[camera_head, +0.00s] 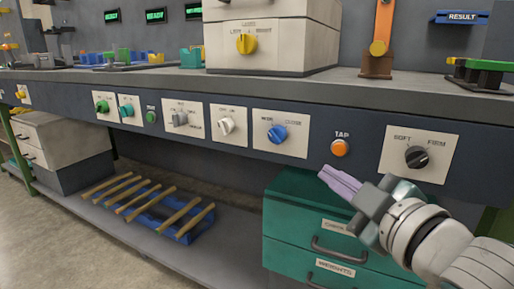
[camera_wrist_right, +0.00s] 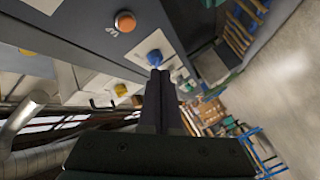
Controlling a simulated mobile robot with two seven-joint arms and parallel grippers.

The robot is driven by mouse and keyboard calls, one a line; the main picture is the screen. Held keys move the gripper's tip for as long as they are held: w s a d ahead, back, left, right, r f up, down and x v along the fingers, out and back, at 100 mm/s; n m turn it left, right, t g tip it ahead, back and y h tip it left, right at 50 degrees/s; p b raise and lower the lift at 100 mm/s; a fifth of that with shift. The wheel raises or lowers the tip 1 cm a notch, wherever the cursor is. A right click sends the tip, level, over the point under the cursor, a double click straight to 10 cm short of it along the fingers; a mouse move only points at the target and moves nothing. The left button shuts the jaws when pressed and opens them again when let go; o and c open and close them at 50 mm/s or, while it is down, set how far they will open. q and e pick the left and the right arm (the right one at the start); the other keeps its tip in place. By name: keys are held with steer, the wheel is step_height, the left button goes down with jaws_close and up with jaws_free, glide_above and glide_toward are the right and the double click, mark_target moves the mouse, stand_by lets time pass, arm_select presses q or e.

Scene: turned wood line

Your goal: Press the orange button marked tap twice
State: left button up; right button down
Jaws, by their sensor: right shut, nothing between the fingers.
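The orange button marked TAP (camera_head: 340,148) is a round knob-like button on the dark front panel of the bench, between the blue knob and the black knob. It also shows in the right wrist view (camera_wrist_right: 125,21), near the top. My right gripper (camera_head: 324,173) comes in from the lower right and is shut and empty. Its fingertips are just below and left of the button, apart from it in the picture. In the wrist view the shut fingers (camera_wrist_right: 158,75) point toward the blue knob. My left gripper is not in view.
A blue knob (camera_head: 277,134) marked with a dial is left of the button, and a black SOFT/FIRM knob (camera_head: 416,157) is right of it. A green drawer unit (camera_head: 290,205) stands below. A blue rack with wooden sticks (camera_head: 150,205) sits on the lower shelf.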

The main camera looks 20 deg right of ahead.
mark_target(339, 149)
steer(key=w+d, duration=0.2)
steer(key=w+d+b, duration=0.1)
steer(key=w+d, duration=0.1)
steer(key=d, duration=0.1)
steer(key=shift+w+d, duration=0.1)
steer(key=shift+w, duration=0.1)
stand_by(0.3)
stand_by(1.0)
stand_by(0.7)
steer(key=shift+w+d, duration=0.25)
steer(key=shift+d, duration=0.05)
